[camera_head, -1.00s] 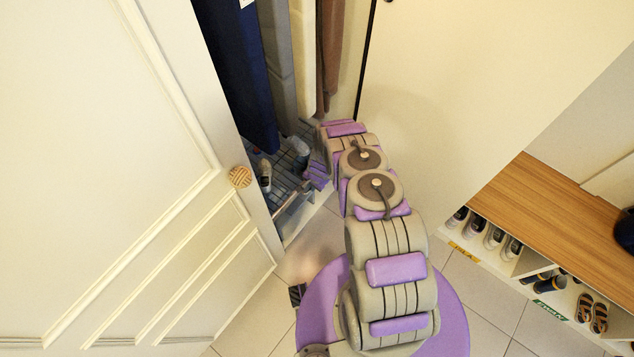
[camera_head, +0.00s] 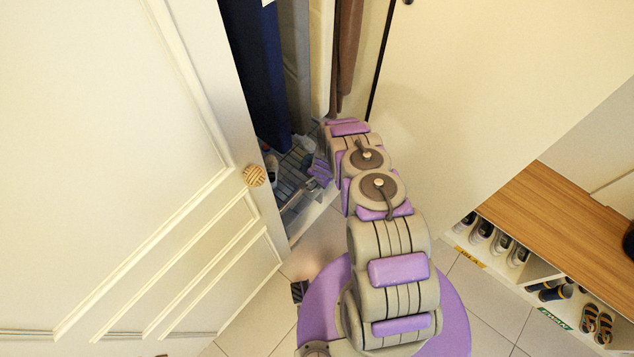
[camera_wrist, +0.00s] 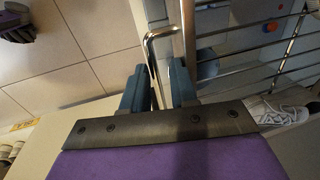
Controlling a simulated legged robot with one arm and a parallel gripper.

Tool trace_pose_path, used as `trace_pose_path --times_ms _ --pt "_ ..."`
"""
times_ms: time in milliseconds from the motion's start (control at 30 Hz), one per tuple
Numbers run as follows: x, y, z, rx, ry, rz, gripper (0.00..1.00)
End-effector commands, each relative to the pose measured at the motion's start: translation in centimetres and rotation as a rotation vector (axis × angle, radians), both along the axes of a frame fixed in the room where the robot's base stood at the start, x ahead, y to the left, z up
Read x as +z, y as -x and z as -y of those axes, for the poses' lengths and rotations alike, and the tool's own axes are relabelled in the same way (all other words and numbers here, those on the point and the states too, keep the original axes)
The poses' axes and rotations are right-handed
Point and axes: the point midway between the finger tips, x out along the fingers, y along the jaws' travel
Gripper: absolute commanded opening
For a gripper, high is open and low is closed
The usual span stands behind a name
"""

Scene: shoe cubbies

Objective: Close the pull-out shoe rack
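The pull-out shoe rack (camera_head: 290,184) is a metal wire shelf low inside the open closet, partly hidden by the door and hanging clothes. In the wrist view its chrome rails (camera_wrist: 250,62) run across the right side. My gripper (camera_head: 320,174) is down at the rack's right front side in the head view. In the wrist view my gripper (camera_wrist: 158,88) has its two blue-grey fingers apart, with a thin bent chrome bar (camera_wrist: 152,58) showing in the gap. I cannot tell whether either finger touches it. A white shoe (camera_wrist: 277,110) lies on the rack.
The white closet door (camera_head: 120,180) with a round woven knob (camera_head: 254,176) stands open at left. Dark blue clothes (camera_head: 255,80) hang above the rack. A wood-topped shoe cubby (camera_head: 570,225) stands at right. Tiled floor (camera_head: 325,235) is clear beside the rack.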

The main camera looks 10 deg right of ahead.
Motion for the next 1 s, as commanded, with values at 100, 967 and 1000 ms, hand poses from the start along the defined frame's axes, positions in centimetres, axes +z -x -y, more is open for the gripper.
trace_pose_path --times_ms 100,967,1000 --pt "0.0 0.1 -0.3 0.006 -0.006 -0.003 0.36" --pt "6.2 0.8 0.8 0.002 -0.004 -0.002 0.36" --pt "6.9 0.9 0.9 0.003 -0.005 -0.001 0.36"
